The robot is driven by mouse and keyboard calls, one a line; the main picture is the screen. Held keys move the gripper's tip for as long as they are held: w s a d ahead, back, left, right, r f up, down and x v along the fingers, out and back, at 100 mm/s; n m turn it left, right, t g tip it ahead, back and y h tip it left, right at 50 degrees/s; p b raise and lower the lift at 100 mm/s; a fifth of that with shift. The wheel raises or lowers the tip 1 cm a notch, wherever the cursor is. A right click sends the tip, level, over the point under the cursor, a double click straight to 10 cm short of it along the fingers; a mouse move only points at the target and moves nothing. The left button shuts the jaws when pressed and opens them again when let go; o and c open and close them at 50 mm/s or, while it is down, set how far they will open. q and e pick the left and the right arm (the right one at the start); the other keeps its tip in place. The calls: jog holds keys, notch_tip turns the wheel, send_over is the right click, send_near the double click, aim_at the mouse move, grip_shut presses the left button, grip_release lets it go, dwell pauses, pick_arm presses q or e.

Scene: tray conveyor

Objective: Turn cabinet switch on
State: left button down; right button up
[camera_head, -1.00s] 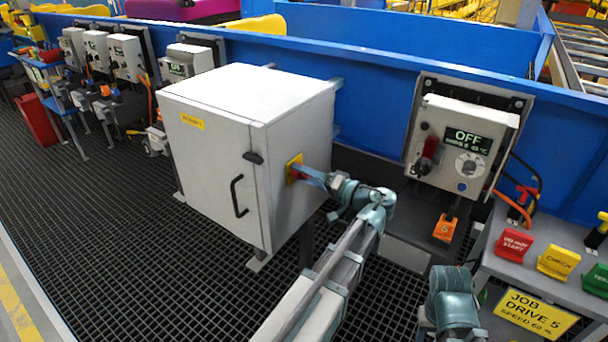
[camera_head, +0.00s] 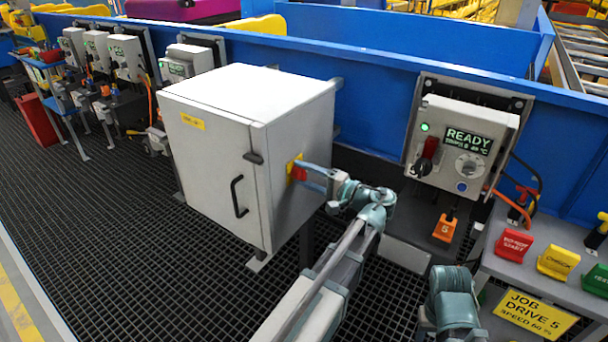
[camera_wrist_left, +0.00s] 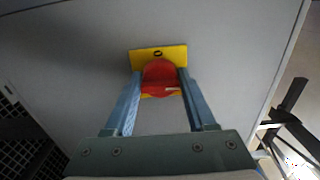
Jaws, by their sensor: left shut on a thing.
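The cabinet (camera_head: 215,140) is a light grey box with a black door handle on its front. Its switch (camera_head: 299,172) is a red knob on a yellow plate on the right side wall. In the left wrist view the red knob (camera_wrist_left: 160,76) sits between the two blue fingers, in front of the yellow plate (camera_wrist_left: 158,53). My left gripper (camera_head: 306,177) is shut on the knob, with a finger on each side of it. My right gripper's jaws are not in view; part of my other arm shows at the lower right.
A drive box (camera_head: 462,145) on the blue wall shows READY with a green lamp. Red and yellow blocks (camera_head: 513,245) stand on a grey table at the right. Dark grating floor lies clear before the cabinet.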

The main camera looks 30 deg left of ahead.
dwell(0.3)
pick_arm(q)
jog(key=shift+c, duration=1.1)
grip_release()
jog(key=shift+d, duration=0.15)
jog(key=s+d, duration=0.1)
jog(key=d, duration=1.2)
jog(key=shift+d, duration=0.3)
jog(key=shift+a+f, duration=0.1)
